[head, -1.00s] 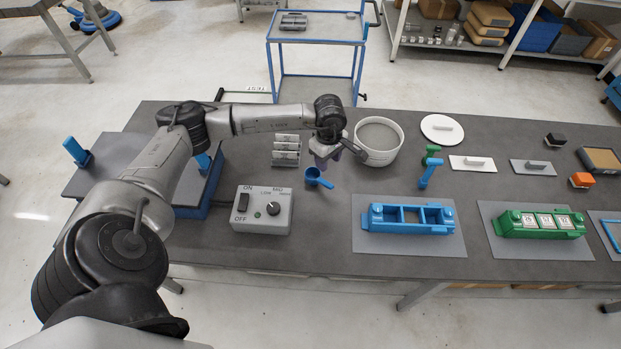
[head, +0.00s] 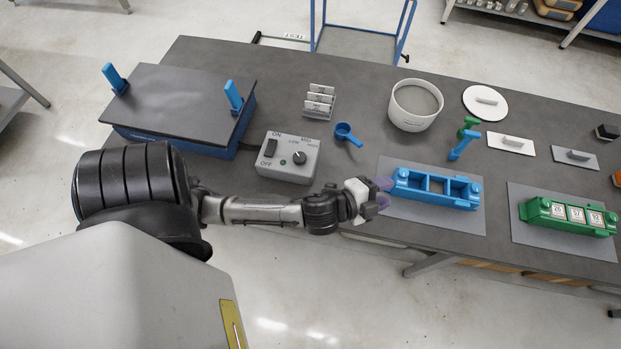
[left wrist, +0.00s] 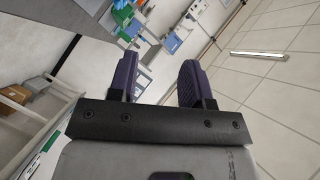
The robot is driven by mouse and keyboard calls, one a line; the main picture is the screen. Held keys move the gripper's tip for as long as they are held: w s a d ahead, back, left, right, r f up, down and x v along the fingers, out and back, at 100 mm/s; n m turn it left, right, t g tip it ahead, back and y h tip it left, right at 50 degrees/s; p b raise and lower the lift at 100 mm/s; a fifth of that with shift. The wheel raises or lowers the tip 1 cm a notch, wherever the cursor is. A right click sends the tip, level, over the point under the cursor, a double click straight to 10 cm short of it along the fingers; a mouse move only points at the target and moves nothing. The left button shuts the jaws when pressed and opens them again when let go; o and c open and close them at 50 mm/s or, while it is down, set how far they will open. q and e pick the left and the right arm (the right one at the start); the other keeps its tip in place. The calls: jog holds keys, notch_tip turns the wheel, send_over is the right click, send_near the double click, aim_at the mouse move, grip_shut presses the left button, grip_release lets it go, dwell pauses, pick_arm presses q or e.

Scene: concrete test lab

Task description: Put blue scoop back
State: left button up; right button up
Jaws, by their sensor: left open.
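The blue scoop (head: 346,133) lies on the dark table between the grey control box and the white bucket. Its round cup is at the upper left and its handle points to the lower right. My left gripper (head: 384,191) has purple fingers and is open. It is near the table's front edge, beside the left end of the blue mould frame, below and right of the scoop in the head view. In the left wrist view, the two fingers (left wrist: 158,80) stand apart with nothing held between them. My right gripper is not in view.
The control box (head: 287,157) and card rack (head: 320,101) stand left of the scoop. The white bucket (head: 415,106) is to the right. The blue mould frame (head: 435,187) and green mould frame (head: 568,214) lie on grey mats.

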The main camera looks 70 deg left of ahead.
pick_arm(q)
jog(key=s+f+n+g, duration=0.3)
jog(key=s+g, duration=0.1)
jog(key=s, duration=0.2)
jog(key=s+d+f+n+g, duration=0.1)
jog(key=s+f+n+g, duration=0.2)
jog(key=s, duration=0.4)
jog(key=s+d+f+n+g+h, duration=0.1)
jog(key=s+f+n+g, duration=0.2)
jog(key=s, duration=0.3)
jog(key=shift+s+f+g, duration=0.4)
jog(key=shift+g, duration=0.5)
